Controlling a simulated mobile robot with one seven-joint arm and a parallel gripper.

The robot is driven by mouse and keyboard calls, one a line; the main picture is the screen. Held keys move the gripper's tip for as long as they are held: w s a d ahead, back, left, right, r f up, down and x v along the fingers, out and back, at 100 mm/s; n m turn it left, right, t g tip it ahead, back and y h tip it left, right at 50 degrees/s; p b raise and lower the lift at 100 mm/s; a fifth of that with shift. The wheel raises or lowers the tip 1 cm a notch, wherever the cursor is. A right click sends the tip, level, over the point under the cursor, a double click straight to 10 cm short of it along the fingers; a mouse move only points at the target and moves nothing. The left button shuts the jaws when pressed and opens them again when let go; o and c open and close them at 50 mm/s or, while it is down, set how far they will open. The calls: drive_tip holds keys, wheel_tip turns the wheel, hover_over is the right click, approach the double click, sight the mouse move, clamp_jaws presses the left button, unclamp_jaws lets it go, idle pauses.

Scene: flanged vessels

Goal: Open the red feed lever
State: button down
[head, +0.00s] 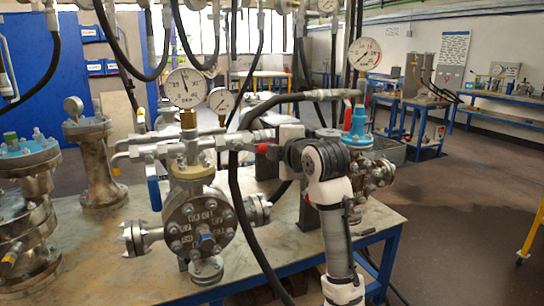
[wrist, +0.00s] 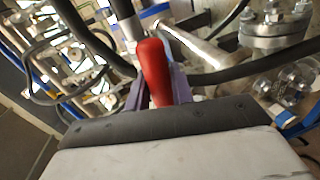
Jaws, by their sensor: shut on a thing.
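The red feed lever (wrist: 153,65) shows in the wrist view as a rounded red handle standing up between the two purple-grey fingers. My gripper (wrist: 159,87) is shut on it, with a finger on each side. The fingers and the hand hide the handle's lower end. In the head view my arm reaches over the bench's front edge to the pipework, and its dark wrist joint covers much of the hand. A small red part (head: 262,148) shows just left of that joint; I cannot tell whether it is the same lever.
A flanged vessel (head: 201,222) with a pressure gauge (head: 185,88) stands left of my arm. A blue-topped valve (head: 357,128) is close on its right. A black hose (head: 240,215) hangs in front of the bench (head: 100,262). The floor (head: 450,190) at right is mostly clear.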

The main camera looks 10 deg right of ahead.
drive_tip(key=shift+r+n, duration=0.4)
drive_tip(key=shift+r, duration=0.05)
idle(0.3)
drive_tip(key=c, duration=1.3)
unclamp_jaws()
drive_tip(key=shift+o, duration=0.2)
drive_tip(key=b+v, duration=0.2)
drive_tip(key=v, duration=1.1)
drive_tip(key=shift+s+r+b, duration=0.2)
drive_tip(key=shift+s+b, duration=0.1)
drive_tip(key=shift+s, duration=0.1)
